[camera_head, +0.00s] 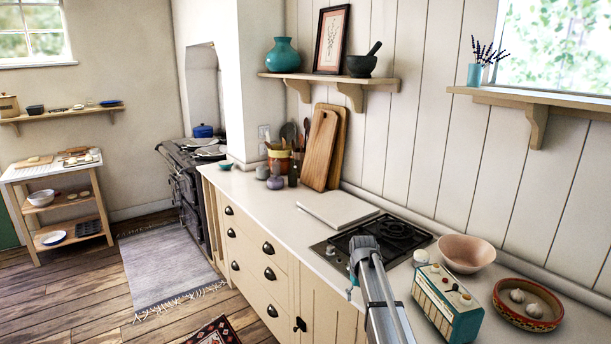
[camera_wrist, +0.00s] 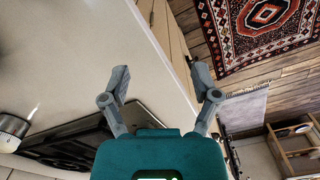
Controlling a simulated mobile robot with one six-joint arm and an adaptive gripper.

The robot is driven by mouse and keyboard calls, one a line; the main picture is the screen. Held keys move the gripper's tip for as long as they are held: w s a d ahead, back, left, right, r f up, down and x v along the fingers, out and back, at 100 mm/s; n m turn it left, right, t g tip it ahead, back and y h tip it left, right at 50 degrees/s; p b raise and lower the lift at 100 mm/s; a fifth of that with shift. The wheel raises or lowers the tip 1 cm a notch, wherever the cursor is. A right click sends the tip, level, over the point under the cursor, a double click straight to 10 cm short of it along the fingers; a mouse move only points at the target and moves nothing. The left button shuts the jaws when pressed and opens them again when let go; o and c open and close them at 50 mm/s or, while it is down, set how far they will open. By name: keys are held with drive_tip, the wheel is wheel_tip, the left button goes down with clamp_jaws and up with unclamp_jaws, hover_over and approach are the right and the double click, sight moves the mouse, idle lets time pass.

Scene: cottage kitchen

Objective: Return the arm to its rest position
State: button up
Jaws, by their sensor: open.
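My gripper (camera_wrist: 162,82) shows in the wrist view with its two grey fingers spread wide apart and nothing between them. Its teal body fills the bottom middle of that view. In the head view my arm rises from the bottom edge, over the counter front, and ends in front of the hob (camera_head: 400,236). The fingers cannot be made out there. The pale countertop (camera_head: 262,200) runs along the wall; its edge passes behind the fingers in the wrist view (camera_wrist: 85,50).
Close to the right of my arm stand a teal and cream radio-like box (camera_head: 446,302), a pink bowl (camera_head: 466,253) and a terracotta dish (camera_head: 527,318) with garlic. Wooden shelves (camera_head: 375,84) and (camera_head: 536,120) project from the wall. Floor left of the drawers (camera_head: 262,255) is open, with rugs (camera_head: 168,262).

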drive_tip(key=s+m, duration=0.2)
drive_tip(key=s, duration=2.5)
drive_tip(key=shift+a, duration=0.2)
drive_tip(key=c, duration=0.3)
drive_tip(key=shift+d, duration=0.15)
